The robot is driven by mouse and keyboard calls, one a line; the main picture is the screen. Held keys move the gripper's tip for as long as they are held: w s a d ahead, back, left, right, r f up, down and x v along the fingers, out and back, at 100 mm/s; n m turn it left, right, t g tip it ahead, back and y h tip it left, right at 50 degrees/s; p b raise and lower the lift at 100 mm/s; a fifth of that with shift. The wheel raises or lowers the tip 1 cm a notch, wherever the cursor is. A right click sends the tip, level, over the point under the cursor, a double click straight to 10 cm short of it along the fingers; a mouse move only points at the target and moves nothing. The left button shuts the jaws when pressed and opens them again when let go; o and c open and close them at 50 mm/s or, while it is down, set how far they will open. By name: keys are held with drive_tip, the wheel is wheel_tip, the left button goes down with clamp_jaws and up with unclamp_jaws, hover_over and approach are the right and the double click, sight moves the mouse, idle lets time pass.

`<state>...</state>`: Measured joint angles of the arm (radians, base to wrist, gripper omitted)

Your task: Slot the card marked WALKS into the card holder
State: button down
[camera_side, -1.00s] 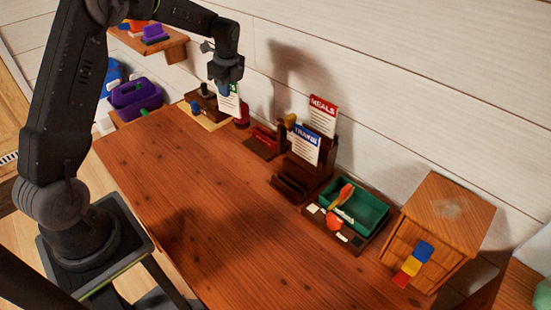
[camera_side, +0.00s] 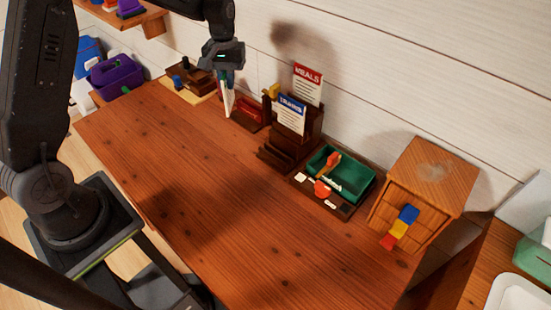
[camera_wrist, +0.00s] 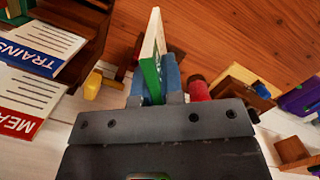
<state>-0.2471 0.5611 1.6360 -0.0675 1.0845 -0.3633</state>
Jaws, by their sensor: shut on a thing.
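My gripper (camera_side: 224,76) is shut on a white card (camera_side: 228,101) with a green band; its marking cannot be read. The card also shows edge-on between the fingers in the wrist view (camera_wrist: 153,48). It hangs above the table, to the left of the dark stepped wooden card holder (camera_side: 283,152). The holder bears a red-headed MEALS card (camera_side: 307,86) at the back and a blue-headed TRAINS card (camera_side: 291,116) in front of it. The lower front steps of the holder hold no card. In the wrist view the TRAINS card (camera_wrist: 38,45) and MEALS card (camera_wrist: 28,98) are at left.
A green tray (camera_side: 358,186) with small items stands right of the holder, then a wooden box with drawers (camera_side: 425,185). A dark red item (camera_side: 250,115) is behind the card. A purple bin (camera_side: 116,78) is at far left. The table's front (camera_side: 215,200) is clear.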

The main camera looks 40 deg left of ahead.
drive_tip(key=shift+w+d+f+n+t+h, duration=0.1)
drive_tip(key=shift+w+d+f+n+t, duration=0.15)
drive_tip(key=shift+d+f+n, duration=1.95)
drive_tip(key=shift+w+d+f+n+t+h, duration=0.1)
drive_tip(key=shift+w+d+f+n+t, duration=0.15)
drive_tip(key=shift+d+f+n, duration=2)
drive_tip(key=shift+w+d+f+n+t+h, duration=0.2)
drive_tip(key=shift+d+f+n, duration=0.8)
drive_tip(key=shift+d, duration=2.35)
drive_tip(key=shift+w+f, duration=0.1)
drive_tip(key=shift+f, duration=0.15)
drive_tip(key=c, duration=1.3)
unclamp_jaws()
drive_tip(key=shift+o, duration=0.2)
